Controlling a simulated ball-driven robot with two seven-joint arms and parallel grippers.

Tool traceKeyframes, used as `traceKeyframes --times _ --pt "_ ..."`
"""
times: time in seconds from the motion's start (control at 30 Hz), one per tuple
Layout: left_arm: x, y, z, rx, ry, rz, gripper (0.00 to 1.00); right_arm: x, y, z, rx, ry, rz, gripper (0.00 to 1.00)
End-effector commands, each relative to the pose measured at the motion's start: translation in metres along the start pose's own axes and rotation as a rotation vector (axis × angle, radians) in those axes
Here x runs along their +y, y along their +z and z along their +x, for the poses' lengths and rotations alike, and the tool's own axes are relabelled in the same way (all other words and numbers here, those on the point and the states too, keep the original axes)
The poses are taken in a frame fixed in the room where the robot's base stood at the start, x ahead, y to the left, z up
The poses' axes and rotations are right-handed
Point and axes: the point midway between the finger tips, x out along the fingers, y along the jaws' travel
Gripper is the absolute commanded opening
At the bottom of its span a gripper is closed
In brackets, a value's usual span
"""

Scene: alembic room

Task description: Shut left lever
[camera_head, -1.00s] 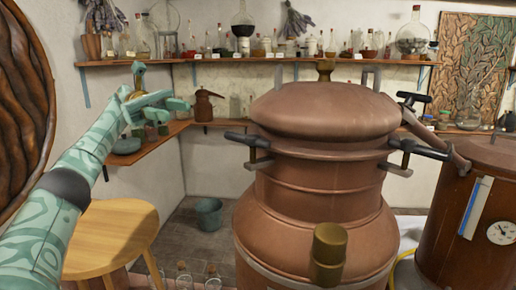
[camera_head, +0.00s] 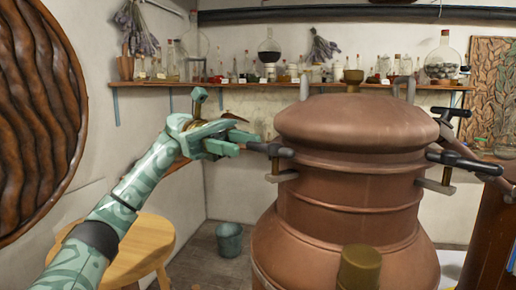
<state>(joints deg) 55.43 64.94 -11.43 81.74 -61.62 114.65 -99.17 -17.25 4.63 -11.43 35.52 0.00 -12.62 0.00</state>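The copper still (camera_head: 345,190) stands right of centre, with a domed lid (camera_head: 355,122) on top. The left lever (camera_head: 270,150) has a black handle on a bracket at the lid's left side; the handle points out to the left, about level. The right lever (camera_head: 465,162) sticks out on the right side. My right gripper is not in view.
A wooden stool (camera_head: 140,250) stands below my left arm. A grey bucket (camera_head: 230,239) is on the floor left of the still. A wall shelf (camera_head: 230,85) with bottles runs behind. A brass knob (camera_head: 358,268) juts from the still's front.

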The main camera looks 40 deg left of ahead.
Motion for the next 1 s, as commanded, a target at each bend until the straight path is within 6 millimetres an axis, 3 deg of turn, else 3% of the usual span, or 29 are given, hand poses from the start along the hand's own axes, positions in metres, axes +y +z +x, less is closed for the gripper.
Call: traceKeyframes --times 0.1,0.23,0.63,0.77,1.0 --pt "0.0 0.001 0.024 0.001 -0.003 0.001 0.36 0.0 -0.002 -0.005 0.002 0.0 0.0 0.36" --pt "0.0 0.001 0.041 0.002 -0.001 0.0 0.36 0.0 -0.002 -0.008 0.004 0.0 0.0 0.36" --pt "0.001 0.0 0.05 0.001 0.002 0.0 0.36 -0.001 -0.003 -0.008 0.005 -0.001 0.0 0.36" --pt "0.001 0.0 0.05 0.002 0.002 0.0 0.0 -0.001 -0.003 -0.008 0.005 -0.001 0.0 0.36" --pt "0.001 -0.001 0.05 0.004 0.007 0.0 0.0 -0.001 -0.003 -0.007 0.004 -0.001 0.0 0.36"
